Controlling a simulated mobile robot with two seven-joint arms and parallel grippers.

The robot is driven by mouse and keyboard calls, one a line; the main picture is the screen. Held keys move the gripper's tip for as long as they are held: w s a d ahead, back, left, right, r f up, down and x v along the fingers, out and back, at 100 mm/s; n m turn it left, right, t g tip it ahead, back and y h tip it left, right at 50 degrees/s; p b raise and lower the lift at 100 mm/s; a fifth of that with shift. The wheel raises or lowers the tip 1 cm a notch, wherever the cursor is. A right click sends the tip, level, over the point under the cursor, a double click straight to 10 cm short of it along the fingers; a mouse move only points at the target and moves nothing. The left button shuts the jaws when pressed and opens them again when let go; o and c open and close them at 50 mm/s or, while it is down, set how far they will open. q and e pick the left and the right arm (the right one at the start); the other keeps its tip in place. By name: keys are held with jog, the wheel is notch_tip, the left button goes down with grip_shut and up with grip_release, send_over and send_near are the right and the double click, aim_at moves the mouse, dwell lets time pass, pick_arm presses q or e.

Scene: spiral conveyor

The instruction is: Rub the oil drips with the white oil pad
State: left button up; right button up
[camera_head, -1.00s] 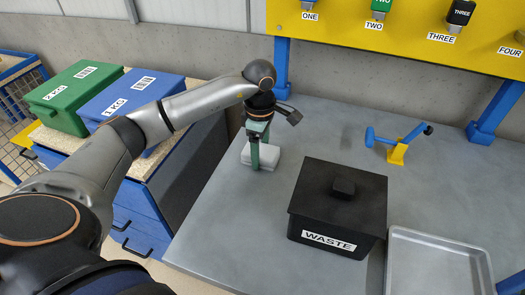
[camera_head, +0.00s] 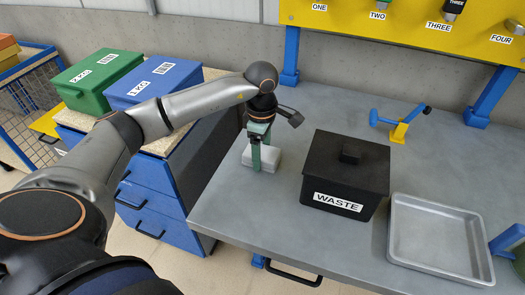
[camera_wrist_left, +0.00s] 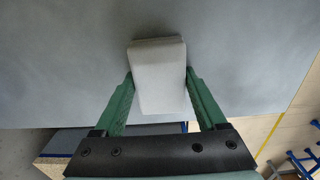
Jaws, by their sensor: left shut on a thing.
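The white oil pad (camera_head: 268,158) is a pale block near the left end of the grey bench. My left gripper (camera_head: 257,160) is above it, with its green fingers shut on the pad. In the left wrist view the pad (camera_wrist_left: 158,75) sits between the two green fingers, with the grey bench top behind it. I cannot tell whether the pad touches the bench. I cannot make out any oil drips on the visible bench top. My right gripper is out of view.
A black lidded WASTE bin (camera_head: 345,174) stands right of the pad, with an empty metal tray (camera_head: 395,245) beyond it. A blue and yellow stand (camera_head: 399,132) is behind. Green (camera_head: 98,80) and blue (camera_head: 152,85) boxes sit left. The bench front is clear.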

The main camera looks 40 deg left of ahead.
pick_arm(q)
jog(key=r, duration=0.1)
jog(key=r+p, duration=0.1)
jog(key=shift+s+r, duration=0.3)
jog(key=shift+r, duration=0.05)
jog(key=shift+w+r+p, duration=0.2)
jog(key=shift+r+p, duration=0.35)
jog(key=shift+p, duration=0.15)
jog(key=shift+r+p, duration=1.4)
jog(key=shift+r, duration=0.8)
